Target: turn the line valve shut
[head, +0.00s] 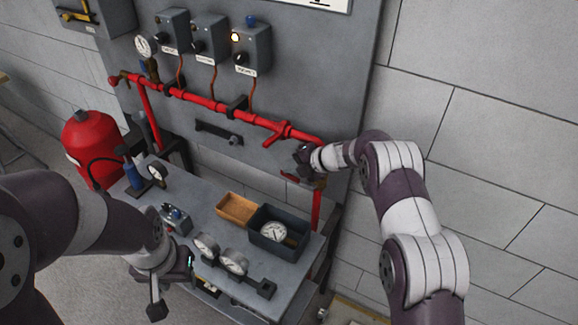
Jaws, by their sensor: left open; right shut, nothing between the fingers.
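The red pipe line (215,104) runs along the grey panel and slopes down to the right. A red lever-like branch (274,138) sticks out from it right of centre. At the pipe's right end, a red part (291,178) shows just below my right gripper (302,160). I cannot tell which of these is the line valve's handle, or whether the gripper touches the red part. My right gripper is shut and holds nothing; its own wrist hides part of the pipe. My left gripper (172,283) is open and empty at the bench's front left edge.
The bench (190,210) carries gauges (234,262), a wooden tray (237,208), a dark bin (280,234) with a gauge inside, and a blue-handled item (133,167). Control boxes (251,48) hang above the pipe.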

